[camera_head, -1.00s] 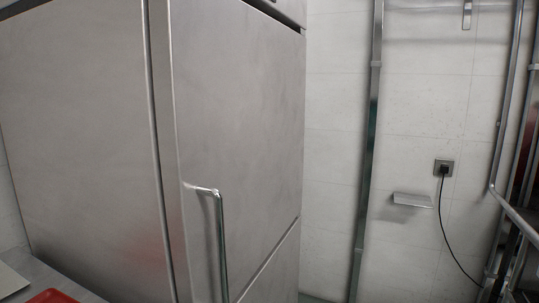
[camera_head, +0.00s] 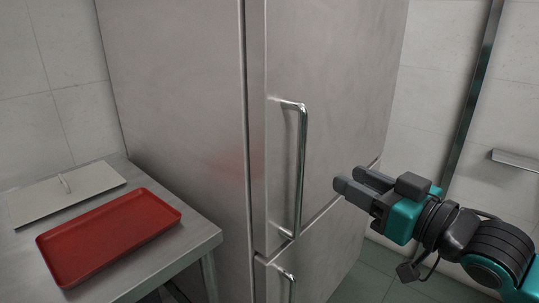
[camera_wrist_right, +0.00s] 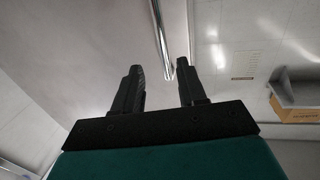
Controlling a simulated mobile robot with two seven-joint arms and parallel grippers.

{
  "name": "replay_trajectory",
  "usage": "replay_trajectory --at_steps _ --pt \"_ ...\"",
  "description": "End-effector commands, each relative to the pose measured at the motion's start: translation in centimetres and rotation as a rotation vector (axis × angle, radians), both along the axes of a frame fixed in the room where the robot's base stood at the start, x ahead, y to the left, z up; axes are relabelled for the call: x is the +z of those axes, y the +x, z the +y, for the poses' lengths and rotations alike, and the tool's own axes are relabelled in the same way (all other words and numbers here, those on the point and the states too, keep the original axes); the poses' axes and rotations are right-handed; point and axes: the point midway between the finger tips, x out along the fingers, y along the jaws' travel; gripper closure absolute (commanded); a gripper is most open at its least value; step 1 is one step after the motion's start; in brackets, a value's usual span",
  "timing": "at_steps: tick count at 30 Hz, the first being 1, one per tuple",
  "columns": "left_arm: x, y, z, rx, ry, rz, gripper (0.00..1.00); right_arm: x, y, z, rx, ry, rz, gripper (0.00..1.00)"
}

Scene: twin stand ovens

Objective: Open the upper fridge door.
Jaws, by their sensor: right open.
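The steel fridge has an upper door (camera_head: 345,90) that is shut, with a long vertical bar handle (camera_head: 302,170) near its left edge. My right gripper (camera_head: 350,178) is open and empty, to the right of the handle and apart from it, at about the height of its lower half. In the right wrist view the two fingers (camera_wrist_right: 159,72) are spread, and the handle bar (camera_wrist_right: 161,40) shows beyond them, between the tips. My left gripper is not in view.
A lower fridge door (camera_head: 325,250) with its own handle (camera_head: 288,284) is below. A steel table (camera_head: 190,240) at left bears a red tray (camera_head: 108,235) and a flat lid (camera_head: 65,194). A metal post (camera_head: 470,100) stands by the wall at right.

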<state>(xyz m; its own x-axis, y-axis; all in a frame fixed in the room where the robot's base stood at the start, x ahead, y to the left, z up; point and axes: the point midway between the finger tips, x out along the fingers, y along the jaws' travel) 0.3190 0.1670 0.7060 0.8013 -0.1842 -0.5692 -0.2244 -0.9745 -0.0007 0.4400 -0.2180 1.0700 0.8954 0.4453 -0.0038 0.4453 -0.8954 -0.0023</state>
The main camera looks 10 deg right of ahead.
Motion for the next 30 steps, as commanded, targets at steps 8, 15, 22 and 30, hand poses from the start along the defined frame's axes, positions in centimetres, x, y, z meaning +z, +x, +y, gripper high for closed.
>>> replay_trajectory --at_steps 8,15,22,30 --pt "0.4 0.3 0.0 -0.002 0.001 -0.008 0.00 0.5 1.1 0.6 0.004 0.004 -0.006 0.59" --pt "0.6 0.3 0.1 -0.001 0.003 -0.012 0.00 0.5 3.8 2.0 0.004 0.004 -0.007 0.59" --pt "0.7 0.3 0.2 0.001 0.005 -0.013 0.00 0.5 7.0 3.7 0.007 0.002 -0.007 0.59" --pt "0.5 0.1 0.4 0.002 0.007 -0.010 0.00 0.4 10.4 5.3 0.006 0.001 -0.005 0.59"
